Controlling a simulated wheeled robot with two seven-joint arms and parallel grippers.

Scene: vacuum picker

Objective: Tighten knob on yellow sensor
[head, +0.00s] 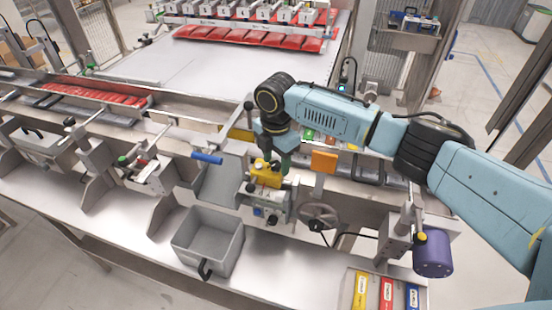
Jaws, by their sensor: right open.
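The yellow sensor (265,174) sits on a metal bracket near the middle of the head view, above a small box with a blue button. My right arm comes in from the right, and its wrist bends down just behind the sensor. My right gripper (284,160) points down beside the sensor's right side and is open. Its fingertips are small and partly hidden by the sensor, so I cannot tell whether they touch it. The knob is too small to make out clearly. My left gripper is not in view.
A grey open bin (208,240) stands on the lower shelf at front left. A handwheel (319,216) is right of the sensor bracket, and an orange plate (324,161) stands behind it. A purple cylinder (432,254) is at right. Red packs (97,92) lie in the left channel.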

